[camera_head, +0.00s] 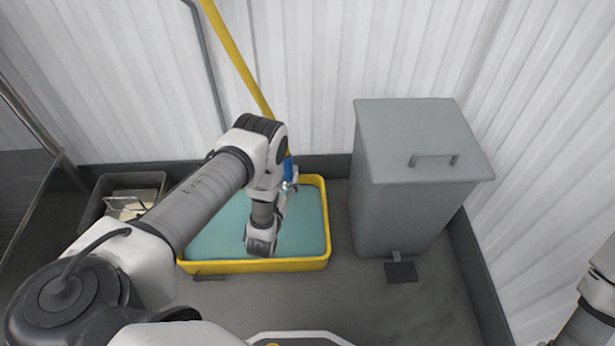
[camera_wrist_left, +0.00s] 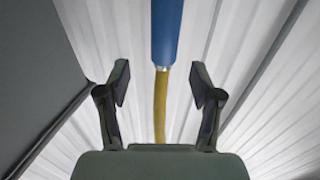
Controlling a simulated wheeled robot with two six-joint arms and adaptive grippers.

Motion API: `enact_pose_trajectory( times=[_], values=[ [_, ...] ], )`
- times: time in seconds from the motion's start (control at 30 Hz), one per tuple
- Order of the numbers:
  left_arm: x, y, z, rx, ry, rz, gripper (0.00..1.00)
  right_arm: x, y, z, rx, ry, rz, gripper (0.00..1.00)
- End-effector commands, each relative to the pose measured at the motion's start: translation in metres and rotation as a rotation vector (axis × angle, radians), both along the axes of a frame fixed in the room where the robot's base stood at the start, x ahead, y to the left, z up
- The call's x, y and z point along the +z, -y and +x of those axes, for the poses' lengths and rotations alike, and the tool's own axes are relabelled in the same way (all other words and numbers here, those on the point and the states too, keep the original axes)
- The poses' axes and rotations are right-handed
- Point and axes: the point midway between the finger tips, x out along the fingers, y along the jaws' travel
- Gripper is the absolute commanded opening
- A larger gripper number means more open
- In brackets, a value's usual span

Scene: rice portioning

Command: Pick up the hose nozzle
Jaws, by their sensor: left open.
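The hose nozzle (camera_head: 288,169) is a blue piece at the lower end of a yellow hose (camera_head: 238,60) that hangs down along the back wall. My left gripper (camera_head: 289,186) is right by the nozzle, above the yellow-rimmed tub, and partly hidden by my own wrist. In the left wrist view the left gripper (camera_wrist_left: 160,82) is open with its two fingers well apart. The blue nozzle (camera_wrist_left: 168,35) and the yellow hose (camera_wrist_left: 160,108) appear in line with the gap between the fingers, with no finger seen touching them. My right gripper is out of view.
A yellow-rimmed tub (camera_head: 300,265) with blue-green contents is under my left wrist. A grey bin (camera_head: 400,215) with a lid and pedal stands to its right. A dark crate (camera_head: 98,205) with items is at the left. Floor is clear in front of the bin.

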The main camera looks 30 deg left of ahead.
Motion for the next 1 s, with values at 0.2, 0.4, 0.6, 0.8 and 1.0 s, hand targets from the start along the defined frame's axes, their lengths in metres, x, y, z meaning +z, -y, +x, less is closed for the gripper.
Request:
enact_pose_trajectory(
  times=[0.2, 0.4, 0.6, 0.8, 1.0],
  values=[
    [-0.016, -0.005, 0.01, 0.0, -0.013, 0.0, 0.65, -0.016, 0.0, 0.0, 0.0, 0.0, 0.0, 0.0],
    [-0.017, -0.016, 0.038, 0.001, -0.013, -0.001, 0.65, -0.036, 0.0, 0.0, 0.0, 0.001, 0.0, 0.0],
    [-0.014, -0.024, 0.066, 0.0, -0.016, 0.0, 0.65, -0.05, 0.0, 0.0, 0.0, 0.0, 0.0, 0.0],
    [-0.011, -0.025, 0.068, -0.001, -0.019, 0.0, 0.65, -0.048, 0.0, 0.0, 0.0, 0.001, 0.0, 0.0],
    [-0.011, -0.025, 0.068, -0.001, -0.017, -0.001, 0.0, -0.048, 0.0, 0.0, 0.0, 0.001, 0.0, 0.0]
  ],
)
